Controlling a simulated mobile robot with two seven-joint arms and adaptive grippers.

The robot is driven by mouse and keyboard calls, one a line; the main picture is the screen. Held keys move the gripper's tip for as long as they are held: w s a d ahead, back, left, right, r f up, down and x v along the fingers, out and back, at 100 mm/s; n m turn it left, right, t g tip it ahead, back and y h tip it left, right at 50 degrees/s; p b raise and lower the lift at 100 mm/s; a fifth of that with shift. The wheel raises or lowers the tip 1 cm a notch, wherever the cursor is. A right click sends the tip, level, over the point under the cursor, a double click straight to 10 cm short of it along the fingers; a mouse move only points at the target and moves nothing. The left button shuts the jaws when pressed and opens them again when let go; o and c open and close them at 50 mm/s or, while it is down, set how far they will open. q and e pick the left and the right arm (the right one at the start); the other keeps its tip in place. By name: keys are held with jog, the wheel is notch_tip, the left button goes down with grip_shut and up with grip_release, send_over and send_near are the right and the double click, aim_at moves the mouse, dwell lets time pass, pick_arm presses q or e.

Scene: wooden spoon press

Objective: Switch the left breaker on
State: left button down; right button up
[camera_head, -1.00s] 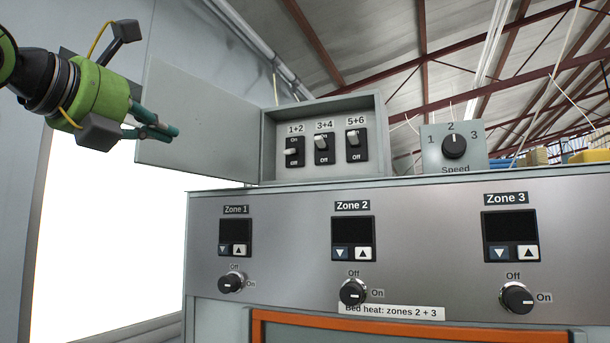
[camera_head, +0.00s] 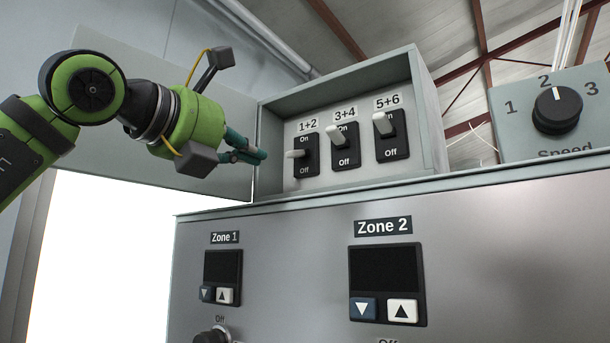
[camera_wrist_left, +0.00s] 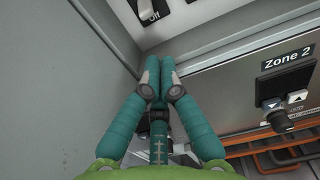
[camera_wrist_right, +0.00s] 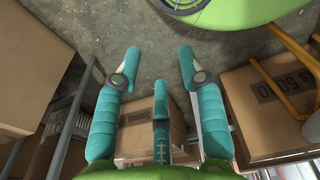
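The left breaker (camera_head: 306,158), labelled 1+2, is a black switch in an open grey box. Its white lever (camera_head: 296,154) sits about midway between On and Off, lower than the levers of the 3+4 breaker (camera_head: 345,148) and the 5+6 breaker (camera_head: 392,138), which are up toward On. My left gripper (camera_head: 262,154) is at the box's left edge, just left of that lever with a small gap in the picture. Its fingers are together and empty in the left wrist view (camera_wrist_left: 161,65); part of a breaker (camera_wrist_left: 150,8) shows ahead. My right gripper (camera_wrist_right: 157,55) is open and empty above the floor.
The open box door (camera_head: 190,160) stands left, behind my left arm. A speed dial (camera_head: 557,108) is right of the box (camera_head: 425,110). The Zone panel (camera_head: 300,240) lies below. Cardboard boxes (camera_wrist_right: 275,110) and a rack are near my right gripper.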

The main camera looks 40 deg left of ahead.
aim_at(297, 154)
pick_arm(q)
jog(key=w+p, duration=0.1)
jog(key=w, duration=0.2)
jog(key=w+p, duration=0.1)
jog(key=w, duration=0.1)
jog(key=w+a+p, duration=0.1)
jog(key=w, duration=0.2)
jog(key=shift+w+r+p, duration=0.2)
jog(key=shift+w+p, duration=0.15)
jog(key=shift+w+f, duration=0.1)
jog(key=shift+w, duration=0.25)
pick_arm(e)
jog(key=r, duration=0.2)
jog(key=s+r, duration=0.1)
jog(key=r, duration=0.1)
jog(key=shift+s, duration=0.15)
pick_arm(q)
jog(key=shift+s+a, duration=0.1)
jog(key=shift+a, duration=0.1)
pick_arm(e)
jog(key=shift+d, duration=0.15)
